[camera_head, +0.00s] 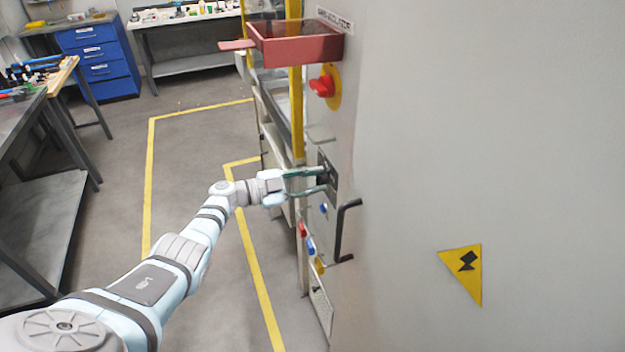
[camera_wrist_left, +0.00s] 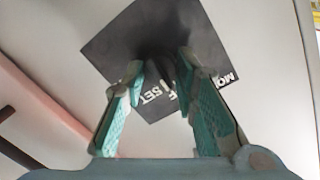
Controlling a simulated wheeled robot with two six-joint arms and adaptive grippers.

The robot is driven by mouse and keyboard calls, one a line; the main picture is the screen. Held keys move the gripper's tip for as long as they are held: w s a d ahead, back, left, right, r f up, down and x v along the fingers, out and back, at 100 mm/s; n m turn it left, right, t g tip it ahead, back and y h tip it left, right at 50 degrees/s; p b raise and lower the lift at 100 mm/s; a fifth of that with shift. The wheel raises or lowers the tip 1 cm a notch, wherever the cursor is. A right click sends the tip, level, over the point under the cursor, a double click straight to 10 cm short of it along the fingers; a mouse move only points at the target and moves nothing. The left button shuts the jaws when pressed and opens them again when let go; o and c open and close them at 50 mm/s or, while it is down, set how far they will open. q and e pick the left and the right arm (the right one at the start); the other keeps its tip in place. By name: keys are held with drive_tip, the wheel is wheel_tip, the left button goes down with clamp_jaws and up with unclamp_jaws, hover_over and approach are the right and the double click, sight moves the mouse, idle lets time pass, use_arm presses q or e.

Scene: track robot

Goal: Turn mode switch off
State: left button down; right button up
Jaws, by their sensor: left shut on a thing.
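The mode switch shows in the left wrist view as a dark knob (camera_wrist_left: 166,70) on a dark square plate (camera_wrist_left: 112,48) with white lettering, partly readable as "SET". In the head view its plate (camera_head: 333,184) is on the side of the grey machine, seen at a steep angle. My left gripper (camera_head: 322,180) reaches the plate with its green-padded fingers on either side of the knob, shut on it. The fingers and shadow hide part of the knob, so its exact setting cannot be told. My right gripper is not in view.
Above the switch are a red knob (camera_head: 322,86) on a yellow base and a red tray (camera_head: 297,47). A black handle (camera_head: 341,232) sticks out below right, near small coloured buttons (camera_head: 309,246). A wide grey panel (camera_head: 480,130) fills the right.

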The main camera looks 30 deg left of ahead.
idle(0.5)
use_arm(q)
drive_tip(key=c, duration=1.3)
unclamp_jaws()
drive_tip(key=v, duration=1.2)
drive_tip(key=shift+w+a+f, duration=0.1)
